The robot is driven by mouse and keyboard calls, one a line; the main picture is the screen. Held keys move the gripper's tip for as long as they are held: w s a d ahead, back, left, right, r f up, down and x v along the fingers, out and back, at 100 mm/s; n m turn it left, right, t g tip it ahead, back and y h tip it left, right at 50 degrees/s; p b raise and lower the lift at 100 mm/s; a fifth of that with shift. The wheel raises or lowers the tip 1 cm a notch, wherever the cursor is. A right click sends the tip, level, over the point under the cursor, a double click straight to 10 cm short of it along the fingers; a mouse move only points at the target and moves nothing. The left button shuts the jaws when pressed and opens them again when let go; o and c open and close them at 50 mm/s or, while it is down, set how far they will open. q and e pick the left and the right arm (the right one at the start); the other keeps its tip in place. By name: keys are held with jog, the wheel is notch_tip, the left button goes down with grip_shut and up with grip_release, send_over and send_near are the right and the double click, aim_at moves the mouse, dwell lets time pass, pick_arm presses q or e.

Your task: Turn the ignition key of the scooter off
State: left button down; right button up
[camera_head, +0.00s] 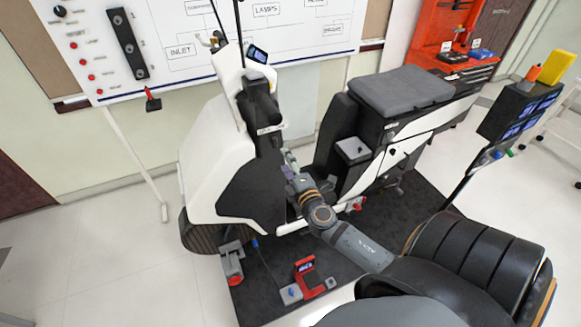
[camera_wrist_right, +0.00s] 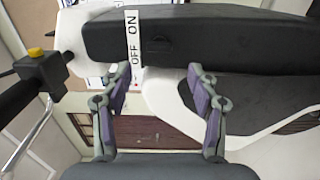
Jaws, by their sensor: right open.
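The white and black scooter (camera_head: 206,150) stands in the middle of the head view. A white label (camera_head: 270,129) sits on its black front column. In the right wrist view the ON/OFF label (camera_wrist_right: 133,40) is turned sideways on a black panel (camera_wrist_right: 200,35). I cannot make out the ignition key or its position; a faint dark shape lies on the panel right of the label. My right gripper (camera_head: 289,160) is in front of the column, below the label. In the wrist view its fingers (camera_wrist_right: 160,80) are open and empty, with the panel beyond them. My left gripper is not in view.
The handlebar (camera_wrist_right: 25,90) with a lever is left in the wrist view. The scooter's grey seat (camera_head: 400,90) is at the right. A red stand (camera_head: 306,277) is on the dark mat (camera_head: 255,300). A monitor cart (camera_head: 520,112) is far right, a wall board (camera_head: 190,50) behind.

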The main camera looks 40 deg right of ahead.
jog(key=v, duration=0.3)
jog(key=shift+s+a, duration=0.1)
jog(key=shift+s, duration=0.15)
jog(key=s+d+f+m+g, duration=0.2)
jog(key=s+f+g, duration=0.15)
jog(key=f, duration=0.85)
jog(key=s+d+f+m+g, duration=0.1)
jog(key=s+f+m+g, duration=0.3)
jog(key=f, duration=0.7)
jog(key=s+d+f+m+g, duration=0.15)
jog(key=s+f, duration=0.35)
jog(key=f, duration=0.7)
jog(key=s+a+f+m+g+y, duration=0.1)
jog(key=s+a+f+m+g, duration=0.2)
jog(key=s+f, duration=0.5)
jog(key=s+a+f+m+g+y, duration=0.2)
jog(key=s+a+f+m+g, duration=0.2)
jog(key=s, duration=1.3)
jog(key=a+f, duration=0.3)
jog(key=f, duration=0.2)
jog(key=shift+s+a+f+m, duration=0.2)
jog(key=shift+a+m, duration=0.05)
jog(key=shift+m, duration=0.1)
